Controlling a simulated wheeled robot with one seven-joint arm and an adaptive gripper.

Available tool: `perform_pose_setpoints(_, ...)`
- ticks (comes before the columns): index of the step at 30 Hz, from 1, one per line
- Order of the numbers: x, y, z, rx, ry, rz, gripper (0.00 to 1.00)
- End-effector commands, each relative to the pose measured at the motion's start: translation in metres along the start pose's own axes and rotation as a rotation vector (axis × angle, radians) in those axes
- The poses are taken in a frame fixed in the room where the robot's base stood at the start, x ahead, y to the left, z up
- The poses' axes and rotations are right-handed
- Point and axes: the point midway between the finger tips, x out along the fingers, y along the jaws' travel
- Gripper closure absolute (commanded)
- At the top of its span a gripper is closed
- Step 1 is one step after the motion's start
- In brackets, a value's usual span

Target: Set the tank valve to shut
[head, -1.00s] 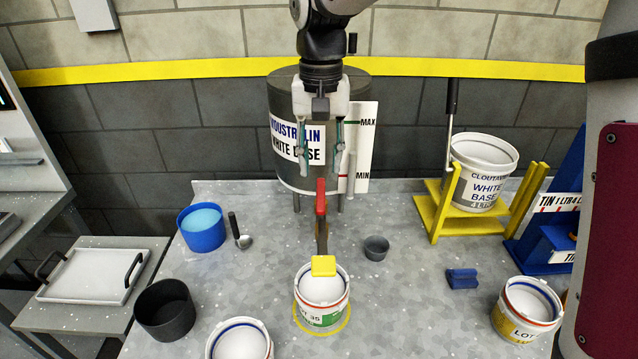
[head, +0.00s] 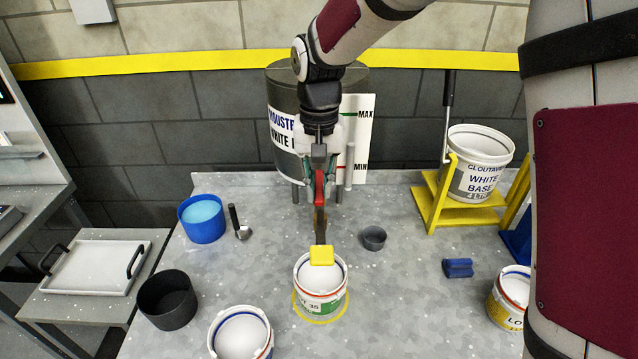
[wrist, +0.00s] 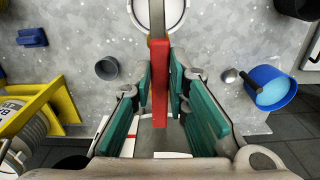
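The tank (head: 370,82) is a dark cylinder on legs at the back of the bench, with a white label and a MAX/MIN level gauge. The spout below is partly hidden. A white pail (head: 318,285) with a green label stands under the yellow end piece (head: 321,255).
A small grey cup (head: 373,238) and a blue block (head: 457,268) lie to the right. A white-base pail (head: 480,165) sits on a yellow stand (head: 432,205). A blue tub (head: 202,220), black pot (head: 167,300) and another pail (head: 240,335) stand left.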

Motion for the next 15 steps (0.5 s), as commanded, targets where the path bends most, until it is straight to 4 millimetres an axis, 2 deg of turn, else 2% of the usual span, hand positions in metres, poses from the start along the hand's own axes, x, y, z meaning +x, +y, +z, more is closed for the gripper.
perform_pose_setpoints(15, -0.0006, -0.0035, 0.0001, 0.050, 0.000, 0.000, 1.00)
